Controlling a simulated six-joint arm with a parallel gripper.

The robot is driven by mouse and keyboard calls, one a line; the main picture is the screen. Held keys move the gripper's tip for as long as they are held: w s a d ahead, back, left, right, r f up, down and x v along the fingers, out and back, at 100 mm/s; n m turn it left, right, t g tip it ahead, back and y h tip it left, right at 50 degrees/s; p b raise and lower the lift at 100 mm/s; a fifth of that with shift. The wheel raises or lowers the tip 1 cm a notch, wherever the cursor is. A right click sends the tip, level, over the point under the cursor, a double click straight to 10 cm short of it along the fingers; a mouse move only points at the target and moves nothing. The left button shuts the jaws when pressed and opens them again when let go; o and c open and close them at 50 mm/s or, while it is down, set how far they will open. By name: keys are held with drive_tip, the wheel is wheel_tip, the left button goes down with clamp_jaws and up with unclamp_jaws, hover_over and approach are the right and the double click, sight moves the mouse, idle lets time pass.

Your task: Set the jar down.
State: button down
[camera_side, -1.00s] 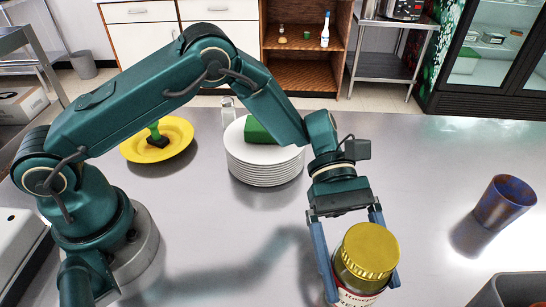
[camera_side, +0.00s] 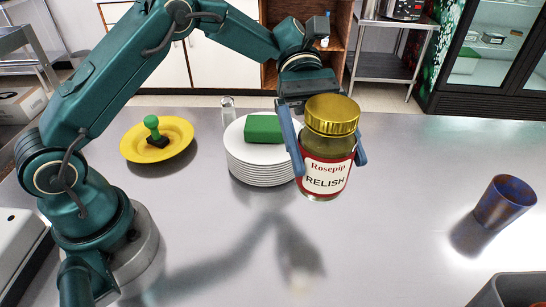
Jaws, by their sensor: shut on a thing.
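The jar (camera_side: 327,148) is glass with a gold lid and a white and red label reading "Rosepip RELISH". My gripper (camera_side: 330,160) is shut on the jar, one finger on each side of it. The jar is upright or nearly so and held in the air above the steel counter (camera_side: 390,230). A shadow lies on the counter below it. In the picture the jar's left side lies close to the plate stack; I see no contact.
A stack of white plates (camera_side: 262,172) bears a green block (camera_side: 263,128). A yellow plate (camera_side: 178,133) holds a green-handled tool (camera_side: 153,130). A glass shaker (camera_side: 228,112) stands behind. A blue-brown cup (camera_side: 504,202) is at right, a grey bin (camera_side: 510,290) front right. The counter's front middle is clear.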

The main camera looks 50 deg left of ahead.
drive_tip(key=a+r+n+t, duration=0.3)
drive_tip(key=a+n+t, duration=0.35)
drive_tip(key=a, duration=0.25)
drive_tip(key=a+r+n+t, duration=0.3)
drive_tip(key=a+n+t, duration=0.3)
drive_tip(key=a+t, duration=0.3)
drive_tip(key=w+d+f+m+g, duration=0.1)
drive_tip(key=d+f+m+g, duration=0.1)
drive_tip(key=d, duration=0.3)
drive_tip(key=d+f+m+g+h, duration=0.1)
drive_tip(key=d+f+m+g, duration=0.2)
drive_tip(key=d+f+g, duration=0.1)
drive_tip(key=w+d+f+m+g, duration=0.1)
drive_tip(key=d+f+m+g, duration=0.1)
drive_tip(key=d, duration=0.5)
drive_tip(key=shift+w+f+m+g+h, duration=0.35)
drive_tip(key=shift+f+g+h, duration=0.1)
drive_tip(key=shift+g, duration=0.6)
drive_tip(key=shift+s+d+f, duration=0.15)
drive_tip(key=shift+d, duration=0.15)
drive_tip(key=shift+d+f, duration=0.1)
drive_tip(key=shift+f, duration=3.25)
